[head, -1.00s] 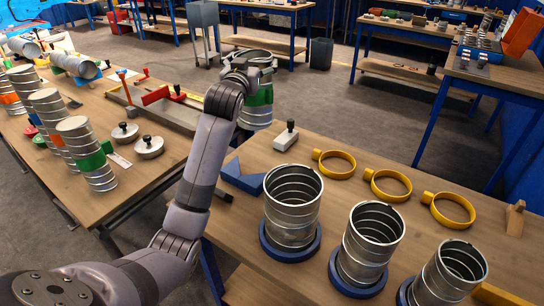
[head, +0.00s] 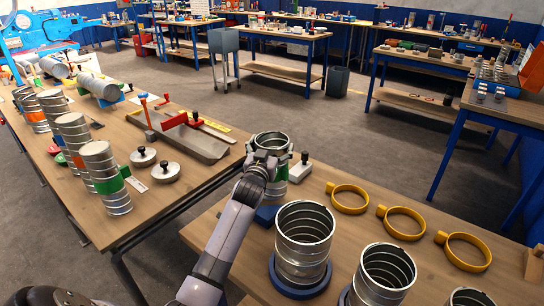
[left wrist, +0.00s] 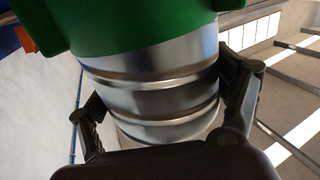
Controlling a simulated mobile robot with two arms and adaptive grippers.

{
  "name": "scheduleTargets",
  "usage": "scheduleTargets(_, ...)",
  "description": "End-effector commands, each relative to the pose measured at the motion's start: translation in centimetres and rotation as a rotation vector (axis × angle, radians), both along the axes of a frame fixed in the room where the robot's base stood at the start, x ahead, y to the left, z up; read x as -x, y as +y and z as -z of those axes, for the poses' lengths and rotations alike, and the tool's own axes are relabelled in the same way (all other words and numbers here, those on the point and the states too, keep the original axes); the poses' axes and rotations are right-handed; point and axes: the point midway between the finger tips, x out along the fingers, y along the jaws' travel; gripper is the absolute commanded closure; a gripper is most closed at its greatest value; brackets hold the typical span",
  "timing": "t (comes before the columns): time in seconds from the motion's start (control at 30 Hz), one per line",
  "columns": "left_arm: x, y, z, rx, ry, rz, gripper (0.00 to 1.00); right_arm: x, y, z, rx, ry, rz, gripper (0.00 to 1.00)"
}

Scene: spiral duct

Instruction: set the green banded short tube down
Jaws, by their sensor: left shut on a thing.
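The short metal tube with the green band (head: 281,174) is in my left gripper (head: 266,160), upright at the far left corner of the near bench (head: 430,225). In the left wrist view, the tube's ribbed metal (left wrist: 150,95) fills the middle, below its green band (left wrist: 130,22). The gripper's fingers (left wrist: 165,105) close on it from both sides. The tube's lower end is partly hidden by my arm, so I cannot tell whether it touches the bench. My right gripper is not in view.
A blue block (head: 266,214) and a pale block with a black knob (head: 300,170) are close to the held tube. Open tubes (head: 303,240) on blue bases stand in front. Several yellow rings (head: 348,198) lie to the right. A left bench (head: 170,200) holds other tubes.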

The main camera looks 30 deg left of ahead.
Motion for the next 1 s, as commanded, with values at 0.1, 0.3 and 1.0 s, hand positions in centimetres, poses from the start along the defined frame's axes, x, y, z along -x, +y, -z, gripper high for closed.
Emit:
scheduleTargets(0.1, 0.0, -0.1, 1.9, 0.005, 0.003, 0.001, 0.74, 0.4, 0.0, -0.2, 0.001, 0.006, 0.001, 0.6)
scheduleTargets(0.3, 0.0, -0.1, 3.8, 0.003, -0.001, 0.001, 0.74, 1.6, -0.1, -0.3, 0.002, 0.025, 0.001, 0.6)
scheduleTargets(1.0, 0.0, -0.1, 4.2, 0.002, 0.003, 0.001, 0.0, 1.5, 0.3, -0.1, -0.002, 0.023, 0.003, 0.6)
